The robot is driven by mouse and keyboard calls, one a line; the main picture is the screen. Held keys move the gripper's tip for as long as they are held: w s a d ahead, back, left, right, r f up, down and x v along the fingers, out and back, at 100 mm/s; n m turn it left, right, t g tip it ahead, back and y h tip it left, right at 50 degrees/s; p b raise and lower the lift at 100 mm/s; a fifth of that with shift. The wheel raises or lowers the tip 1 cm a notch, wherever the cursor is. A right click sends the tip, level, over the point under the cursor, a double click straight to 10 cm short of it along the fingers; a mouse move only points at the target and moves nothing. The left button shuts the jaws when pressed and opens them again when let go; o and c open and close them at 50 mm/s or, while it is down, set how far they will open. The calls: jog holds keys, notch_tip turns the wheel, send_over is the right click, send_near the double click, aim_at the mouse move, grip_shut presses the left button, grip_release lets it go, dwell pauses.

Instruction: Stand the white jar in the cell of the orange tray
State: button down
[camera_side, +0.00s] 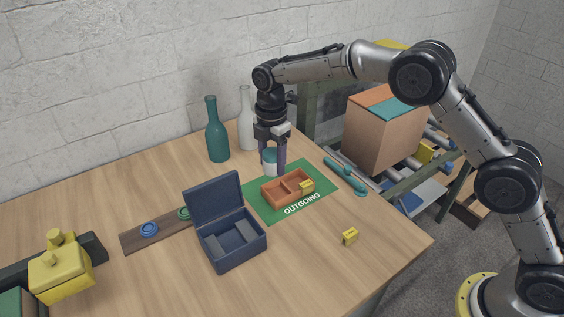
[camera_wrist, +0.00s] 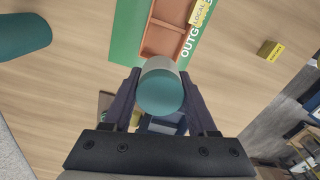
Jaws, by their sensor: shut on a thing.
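The white jar (camera_side: 270,168) has a teal lid and is upright between the fingers of my gripper (camera_side: 271,156). In the wrist view the teal lid of the jar (camera_wrist: 160,93) faces the camera, between the two dark fingers of the gripper (camera_wrist: 161,88). The orange tray (camera_side: 268,198) lies on a green mat, just in front of the jar in the side view. It has two cells; the left one looks empty and a yellow block (camera_side: 306,187) is in the right one. The tray also shows in the wrist view (camera_wrist: 160,42). I cannot tell whether the jar's base touches the surface.
The green mat (camera_side: 318,178) reads OUTGOING. A teal bottle (camera_side: 217,137) and a white bottle (camera_side: 246,125) stand behind, left of my gripper. An open blue box (camera_side: 231,240) is at front left. A teal tool (camera_side: 345,176) and a yellow block (camera_side: 350,236) lie to the right.

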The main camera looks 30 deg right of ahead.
jog(key=f, duration=0.1)
jog(key=d+f, duration=0.1)
jog(key=f, duration=0.1)
jog(key=shift+w+d+f, duration=0.1)
jog(key=shift+d+f, duration=0.05)
jog(key=shift+d, duration=0.15)
jog(key=shift+f, duration=1.25)
jog(key=shift+f, duration=0.35)
jog(key=shift+f, duration=0.7)
jog(key=shift+c, duration=0.6)
grip_release()
jog(key=shift+r, duration=0.1)
jog(key=shift+r, duration=4.35)
